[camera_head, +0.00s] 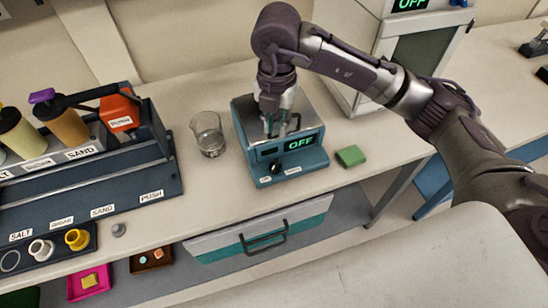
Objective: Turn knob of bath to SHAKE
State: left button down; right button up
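The bath (247,127) is a blue-grey and teal box on the bench. Its front panel has a green display (300,143) reading OFF, a dark round knob (275,168) low on the left of the panel, and small white labels beside the knob, too small to read. My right gripper (283,128) points down over the bath top, behind the front panel and apart from the knob. Its fingers are small and partly merge with the bath, so I cannot tell whether they are open or shut. My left gripper is out of view.
A glass beaker (208,134) stands left of the bath, and a green block (350,156) lies to its right. A dispenser rack (100,170) with SALT, SAND and PUSH labels fills the left. A drawer (262,232) with a handle is below the bench edge.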

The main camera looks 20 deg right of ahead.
aim_at(276, 163)
notch_tip(276, 163, down, 14)
jog(key=p, duration=0.3)
jog(key=shift+r, duration=0.15)
grip_shut()
